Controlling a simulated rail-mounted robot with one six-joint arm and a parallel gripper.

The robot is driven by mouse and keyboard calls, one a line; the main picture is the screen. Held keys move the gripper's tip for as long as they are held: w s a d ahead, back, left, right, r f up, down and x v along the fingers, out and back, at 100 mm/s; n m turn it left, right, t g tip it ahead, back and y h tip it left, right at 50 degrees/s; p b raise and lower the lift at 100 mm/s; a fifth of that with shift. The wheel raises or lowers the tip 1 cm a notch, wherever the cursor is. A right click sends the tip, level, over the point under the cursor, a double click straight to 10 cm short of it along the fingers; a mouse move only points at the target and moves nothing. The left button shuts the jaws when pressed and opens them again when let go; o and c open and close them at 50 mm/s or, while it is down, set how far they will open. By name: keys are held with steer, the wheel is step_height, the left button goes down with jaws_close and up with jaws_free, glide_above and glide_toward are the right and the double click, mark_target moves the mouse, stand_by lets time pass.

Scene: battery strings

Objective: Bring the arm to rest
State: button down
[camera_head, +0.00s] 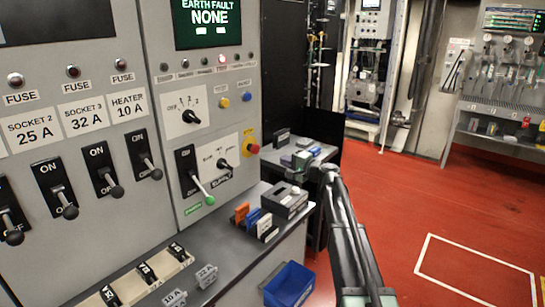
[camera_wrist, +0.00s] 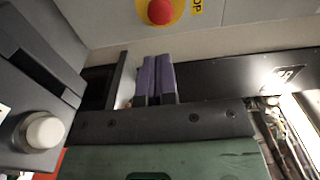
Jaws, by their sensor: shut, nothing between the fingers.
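My gripper (camera_head: 287,159) is at the end of my arm, over the small side surface to the right of the grey switch panel. In the wrist view my gripper (camera_wrist: 157,62) shows two purple fingers pressed together, with nothing between them. The green gripper body fills the bottom of that view. My arm (camera_head: 345,225) reaches up from the bottom right of the head view. What lies directly under the fingers is partly hidden.
The panel (camera_head: 220,130) carries a red stop button (camera_head: 253,148), also ahead in the wrist view (camera_wrist: 160,10). A dark box with a white knob (camera_wrist: 45,132) is close at left. A blue bin (camera_head: 290,285) stands below the bench. Red floor (camera_head: 420,210) is open at right.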

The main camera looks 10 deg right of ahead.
steer(key=shift+v, duration=1.15)
